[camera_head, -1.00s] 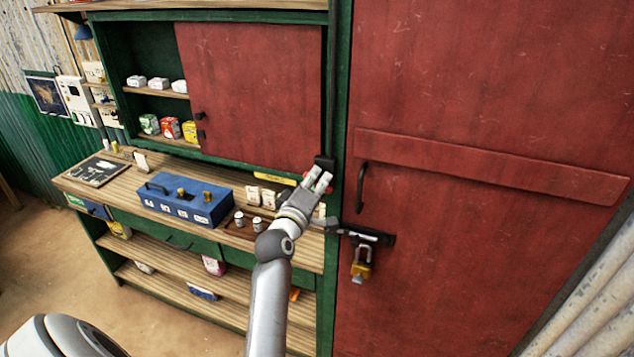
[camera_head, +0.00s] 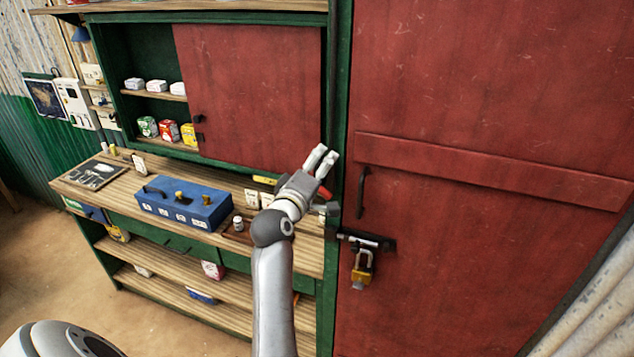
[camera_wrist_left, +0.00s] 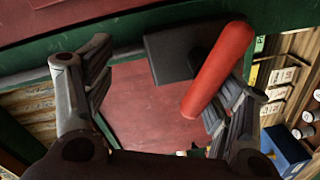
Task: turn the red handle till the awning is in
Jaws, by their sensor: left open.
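The red handle (camera_wrist_left: 218,68) is a red cylinder on a black block (camera_wrist_left: 168,52) in the left wrist view. In the head view only a bit of the red handle (camera_head: 325,192) shows behind my gripper, by the green post. My left gripper (camera_head: 322,157) is open at the post between the cabinet and the red door. In the left wrist view the open fingers (camera_wrist_left: 160,95) spread wide. The handle lies close to the right-hand finger and partly overlaps it; I cannot tell if they touch. The awning is not in view. My right gripper is not in view.
A wooden counter (camera_head: 120,190) holds a blue box (camera_head: 183,206) and small goods. The red door (camera_head: 480,100) has a black pull (camera_head: 362,192) and a brass padlock (camera_head: 361,270) close to the right of my arm. Bare floor lies at the lower left.

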